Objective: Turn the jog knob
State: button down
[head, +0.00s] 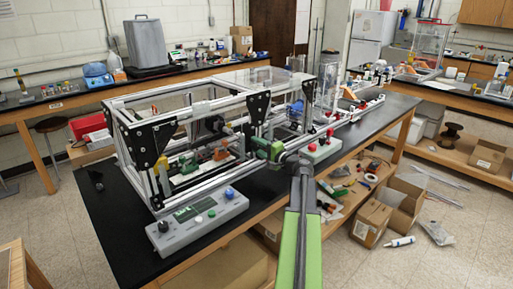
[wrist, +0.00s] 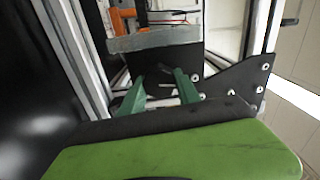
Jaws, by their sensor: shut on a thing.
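The grey control box (head: 197,220) stands on the near end of the black bench. My gripper (head: 268,149) is to the right of and above the box, at the front of the extrusion frame. In the wrist view its green fingers (wrist: 160,88) stand apart around a grey metal part by the black plate. It seems shut on that part; the contact is not clear. The black knob is not visible there.
The extrusion frame (head: 146,203) fills the bench behind the box. A black corner plate (wrist: 232,82) is close to my fingers. A second box with red knobs (head: 322,147) stands to the right. The bench left of the control box is mostly clear.

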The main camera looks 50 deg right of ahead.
jog(key=shift+d+m, duration=0.1)
jog(key=shift+m, duration=1.8)
jog(key=c, duration=1.1)
grip_release()
jog(key=shift+c, duration=0.2)
jog(key=shift+s, duration=0.3)
jog(key=s+a, duration=0.1)
jog(key=s, duration=1.5)
jog(key=shift+s+a, duration=0.2)
jog(key=shift+s, duration=0.15)
